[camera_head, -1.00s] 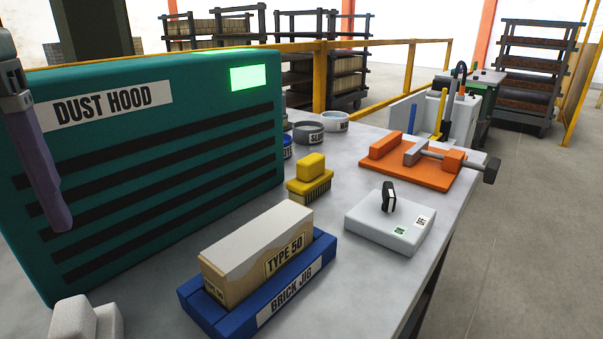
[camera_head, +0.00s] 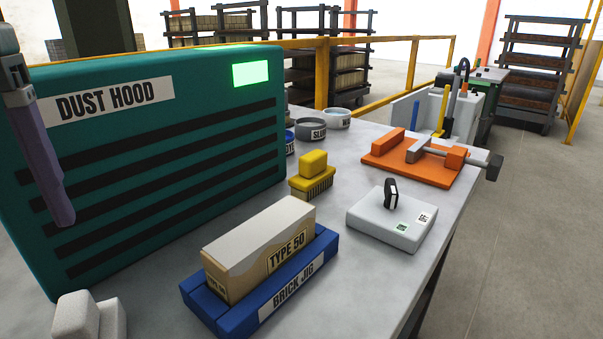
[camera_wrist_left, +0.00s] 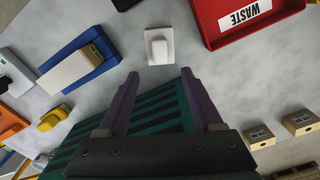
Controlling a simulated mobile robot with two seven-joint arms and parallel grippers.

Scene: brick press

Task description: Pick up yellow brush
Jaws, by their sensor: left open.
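The yellow brush (camera_head: 312,176) stands bristles down on the grey table, behind the brick jig and right of the dust hood. In the left wrist view the yellow brush (camera_wrist_left: 52,118) lies left of my fingers, well apart from them. My left gripper (camera_wrist_left: 159,75) is open with nothing between its purple fingers. In the head view only part of it shows at the far left, in front of the dust hood. My right gripper is in neither view.
The teal dust hood (camera_head: 150,165) stands beside the brush. A blue brick jig (camera_head: 290,290) holds a brick (camera_head: 237,278). A white switch box (camera_head: 390,222), orange clamp (camera_head: 405,165) and bowls (camera_head: 311,130) are nearby. The wrist view shows a white block (camera_wrist_left: 160,46) and red waste tray (camera_wrist_left: 206,22).

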